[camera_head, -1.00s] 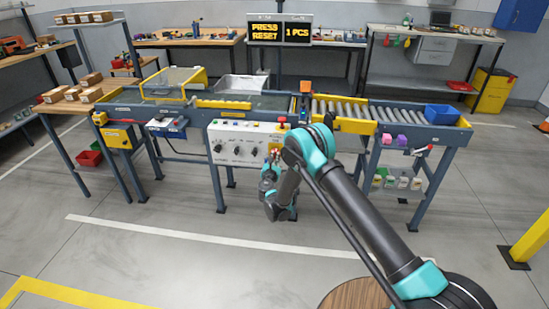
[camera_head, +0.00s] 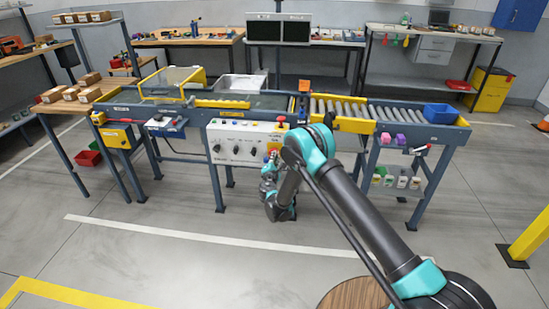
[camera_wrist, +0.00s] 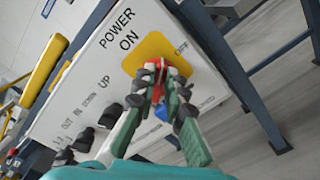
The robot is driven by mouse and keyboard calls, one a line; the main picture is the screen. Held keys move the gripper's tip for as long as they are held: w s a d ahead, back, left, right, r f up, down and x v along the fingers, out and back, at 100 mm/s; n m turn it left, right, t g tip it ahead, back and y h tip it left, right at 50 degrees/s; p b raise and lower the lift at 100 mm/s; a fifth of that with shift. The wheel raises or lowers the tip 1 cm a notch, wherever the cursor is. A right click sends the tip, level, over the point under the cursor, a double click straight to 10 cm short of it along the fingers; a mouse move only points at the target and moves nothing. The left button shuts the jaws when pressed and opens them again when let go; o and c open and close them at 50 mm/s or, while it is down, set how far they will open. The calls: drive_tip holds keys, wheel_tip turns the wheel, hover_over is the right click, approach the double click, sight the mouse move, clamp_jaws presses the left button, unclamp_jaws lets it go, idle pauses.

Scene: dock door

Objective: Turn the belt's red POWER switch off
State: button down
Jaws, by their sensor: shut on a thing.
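The red POWER switch (camera_wrist: 158,92) sits on a yellow plate (camera_wrist: 152,47) on the belt's white control panel (camera_wrist: 75,83). "POWER ON" is printed to the plate's upper left and "OFF" to its right. My gripper (camera_wrist: 161,88) is shut on the red switch, with its padded fingers on both sides, hiding most of it. The handle's exact angle is hard to tell. In the head view my gripper (camera_head: 272,160) is at the right end of the panel (camera_head: 258,130), partly hidden by my arm. The display board (camera_head: 281,30) above the belt is dark.
Black knobs (camera_wrist: 84,139) stand on the panel to the left of my fingers. A red mushroom button (camera_head: 280,119) is on top of the panel. The belt's blue legs (camera_head: 215,188) flank the space below. The floor (camera_head: 170,265) in front is clear.

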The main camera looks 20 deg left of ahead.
drive_tip(key=m, duration=0.6)
drive_tip(key=shift+d+f+m, duration=0.1)
drive_tip(key=shift+f+m, duration=0.3)
idle(0.4)
drive_tip(key=c, duration=1.6)
unclamp_jaws()
drive_tip(key=shift+r, duration=0.1)
wheel_tip(320, 180, up, 10)
drive_tip(key=shift+f, duration=0.1)
